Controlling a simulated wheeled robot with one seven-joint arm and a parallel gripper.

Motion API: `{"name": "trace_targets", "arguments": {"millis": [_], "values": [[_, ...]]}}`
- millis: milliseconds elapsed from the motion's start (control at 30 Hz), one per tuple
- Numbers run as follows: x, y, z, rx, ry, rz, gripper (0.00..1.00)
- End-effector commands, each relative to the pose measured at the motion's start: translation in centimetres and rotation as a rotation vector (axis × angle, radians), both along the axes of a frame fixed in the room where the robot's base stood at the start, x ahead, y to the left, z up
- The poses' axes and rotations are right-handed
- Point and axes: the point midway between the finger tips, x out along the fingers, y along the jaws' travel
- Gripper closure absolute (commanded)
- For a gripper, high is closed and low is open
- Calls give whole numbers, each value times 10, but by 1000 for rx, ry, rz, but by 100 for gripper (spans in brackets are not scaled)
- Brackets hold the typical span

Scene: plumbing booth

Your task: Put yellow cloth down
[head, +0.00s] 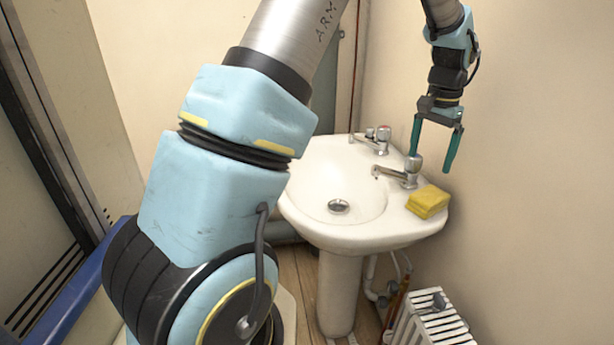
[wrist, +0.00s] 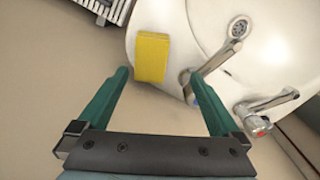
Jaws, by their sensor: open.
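The yellow cloth (head: 428,202) is a folded block lying on the right rim of the white corner sink (head: 340,236), beside the right-hand tap. In the wrist view the cloth (wrist: 152,57) shows beyond the fingertips, nearer the left one. My gripper (head: 436,150) has two green fingers spread wide and is above the sink's right back edge, higher than the cloth. In the wrist view my gripper (wrist: 158,75) is open with nothing between its fingers. The gripper and cloth look apart.
One tap (head: 398,176) stands right next to the cloth and another (head: 376,139) stands at the back of the sink. A wall (head: 510,130) is close on the right. A white radiator (head: 432,320) and pipes are below the sink's right side. The basin is empty.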

Motion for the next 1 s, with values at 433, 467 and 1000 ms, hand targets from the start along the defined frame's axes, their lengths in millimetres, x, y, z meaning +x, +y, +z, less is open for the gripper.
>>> {"name": "trace_targets", "arguments": {"millis": [433, 467, 1000], "values": [[-65, 296, 0, -57, -92, 678, 0], [-74, 307, -1, -59, -96, 713, 0], [-112, 343, -9, -70, -113, 841, 0]]}}
